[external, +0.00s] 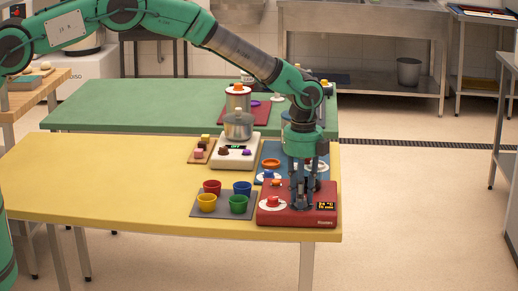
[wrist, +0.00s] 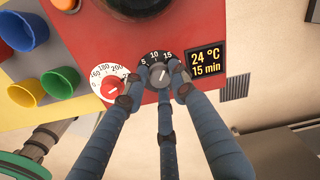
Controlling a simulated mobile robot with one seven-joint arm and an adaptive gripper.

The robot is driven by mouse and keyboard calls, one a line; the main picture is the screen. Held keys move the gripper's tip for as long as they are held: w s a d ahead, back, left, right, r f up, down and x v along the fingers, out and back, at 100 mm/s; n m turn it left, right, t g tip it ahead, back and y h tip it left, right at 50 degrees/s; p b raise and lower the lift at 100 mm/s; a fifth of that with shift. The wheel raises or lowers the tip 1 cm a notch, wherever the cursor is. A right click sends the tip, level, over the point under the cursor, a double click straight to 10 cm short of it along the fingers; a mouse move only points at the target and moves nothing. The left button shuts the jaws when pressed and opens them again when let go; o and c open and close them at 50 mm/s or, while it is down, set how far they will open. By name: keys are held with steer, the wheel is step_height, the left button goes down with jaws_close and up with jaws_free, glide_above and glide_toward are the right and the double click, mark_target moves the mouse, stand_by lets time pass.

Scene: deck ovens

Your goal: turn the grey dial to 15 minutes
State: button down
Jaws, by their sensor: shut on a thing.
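The red oven control box (external: 290,217) sits at the front right corner of the yellow table. The grey dial (wrist: 158,75) is on its top, on a black scale marked 5, 10 and 15. My gripper (wrist: 160,80) is shut on the grey dial, with its fingers around it; the external view shows my gripper (external: 301,200) pointing straight down onto the box. The dial's pointer leans toward the 15. The display (wrist: 207,62) reads 24 °C and 15 min. In the external view my fingers hide the grey dial.
Beside the grey dial is a red dial (wrist: 112,88) on a white temperature scale. Coloured cups stand on a dark mat (external: 222,213) left of the box. A white scale (external: 233,163) with a metal pot is behind. The table's front left is clear.

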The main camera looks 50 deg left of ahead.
stand_by(0.3)
steer(key=c, duration=1.4)
jaws_free()
steer(key=shift+r, duration=0.15)
step_height(320, 180, up, 12)
